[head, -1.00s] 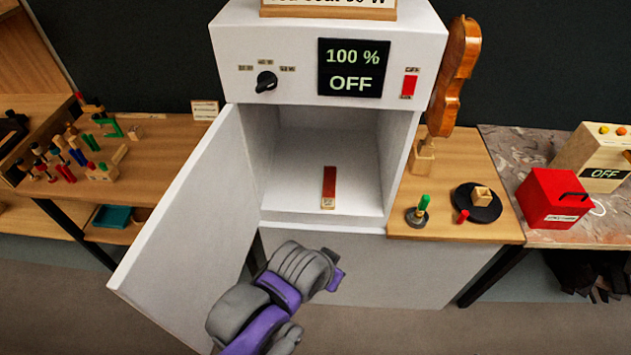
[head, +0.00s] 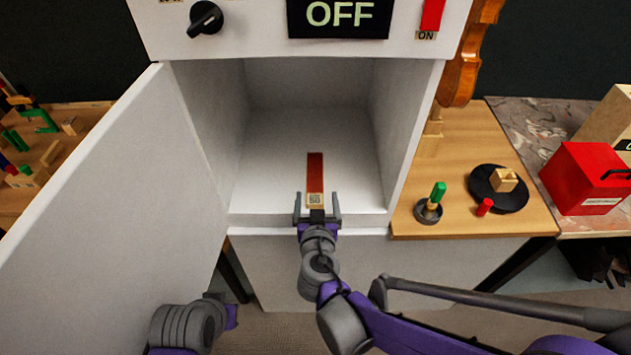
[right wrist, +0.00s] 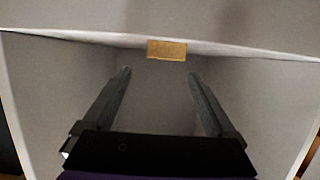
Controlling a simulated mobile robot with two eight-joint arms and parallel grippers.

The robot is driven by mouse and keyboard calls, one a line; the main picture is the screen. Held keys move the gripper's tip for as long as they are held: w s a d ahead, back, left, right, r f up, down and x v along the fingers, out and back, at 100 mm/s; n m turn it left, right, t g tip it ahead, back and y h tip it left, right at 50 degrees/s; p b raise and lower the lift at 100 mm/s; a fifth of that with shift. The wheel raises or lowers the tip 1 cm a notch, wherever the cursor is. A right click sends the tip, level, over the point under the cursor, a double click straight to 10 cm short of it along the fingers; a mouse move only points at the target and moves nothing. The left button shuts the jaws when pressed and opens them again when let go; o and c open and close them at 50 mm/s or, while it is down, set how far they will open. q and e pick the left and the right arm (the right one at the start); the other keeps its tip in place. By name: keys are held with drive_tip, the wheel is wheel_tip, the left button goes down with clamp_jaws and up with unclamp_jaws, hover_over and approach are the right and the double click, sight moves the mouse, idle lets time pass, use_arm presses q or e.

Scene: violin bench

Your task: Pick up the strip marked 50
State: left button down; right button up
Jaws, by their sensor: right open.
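The strip marked 50 (head: 315,172) is a flat, dark red bar with a tan label at its near end. It lies on the white floor inside the open cabinet, pointing inward. My right gripper (head: 317,204) is open and empty at the cabinet's front edge, its fingers to either side of the label end. In the right wrist view the tan label of the strip (right wrist: 167,50) shows just beyond and between the open fingertips (right wrist: 159,74); the red part is not visible there. Part of my left arm shows at the lower left, but I see no left jaws.
The cabinet door (head: 105,190) stands open on the left. The control panel above reads OFF. On the right, a wooden bench (head: 455,175) holds a black disc (head: 510,198), a green-topped peg (head: 438,192) and a small red cylinder (head: 485,207). The cabinet floor around the strip is clear.

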sight(315, 178)
drive_tip(key=x, duration=0.2)
drive_tip(key=shift+w+d+f, duration=0.1)
drive_tip(key=shift+w, duration=0.25)
drive_tip(key=x, duration=0.3)
drive_tip(key=b+x, duration=0.1)
drive_tip(key=x, duration=0.1)
drive_tip(key=shift+w+a+f, duration=0.1)
drive_tip(key=shift+a, duration=0.2)
clamp_jaws()
